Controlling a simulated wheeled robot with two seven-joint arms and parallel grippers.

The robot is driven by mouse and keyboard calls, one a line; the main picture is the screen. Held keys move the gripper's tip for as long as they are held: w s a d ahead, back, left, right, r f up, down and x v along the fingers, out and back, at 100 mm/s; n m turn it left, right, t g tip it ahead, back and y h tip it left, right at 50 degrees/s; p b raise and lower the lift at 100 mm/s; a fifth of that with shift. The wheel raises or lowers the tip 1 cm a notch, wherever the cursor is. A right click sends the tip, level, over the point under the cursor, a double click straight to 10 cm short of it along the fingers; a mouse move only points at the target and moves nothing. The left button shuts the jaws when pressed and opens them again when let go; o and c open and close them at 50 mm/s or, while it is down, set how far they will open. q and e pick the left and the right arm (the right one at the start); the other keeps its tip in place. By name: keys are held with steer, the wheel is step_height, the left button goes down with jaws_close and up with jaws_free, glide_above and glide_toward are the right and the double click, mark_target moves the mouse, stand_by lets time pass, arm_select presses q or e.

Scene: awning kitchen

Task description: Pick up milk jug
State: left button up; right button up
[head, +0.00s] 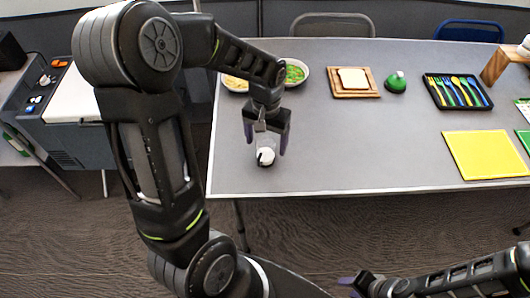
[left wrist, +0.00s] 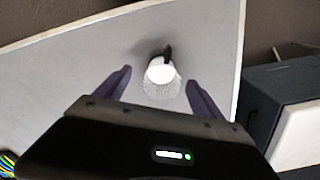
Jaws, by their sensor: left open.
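The milk jug (head: 265,156) is a small vessel with a white top and a dark handle, near the front left of the grey table. My left gripper (head: 266,142) points down over it, open, with a purple finger on either side. In the left wrist view the jug (left wrist: 160,72) shows between the fingertips of the open left gripper (left wrist: 158,82), its handle pointing away from the palm. I cannot tell whether the fingers touch it. My right gripper (head: 362,283) is low at the bottom of the head view, off the table; its jaws are not clear.
Bowls of food (head: 296,73), a board with bread (head: 353,82), a green domed item (head: 396,82) and a cutlery tray (head: 458,92) stand farther back. A yellow mat (head: 485,154) lies at right. The table's front middle is clear. A grey cooler (head: 75,118) stands left.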

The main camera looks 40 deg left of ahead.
arm_select(q)
steer(key=f, duration=0.5)
steer(key=shift+a, duration=0.2)
stand_by(0.3)
steer(key=shift+r, duration=0.1)
jaws_close()
stand_by(0.6)
steer(key=shift+r, duration=0.15)
step_height(320, 180, up, 10)
stand_by(1.1)
stand_by(0.7)
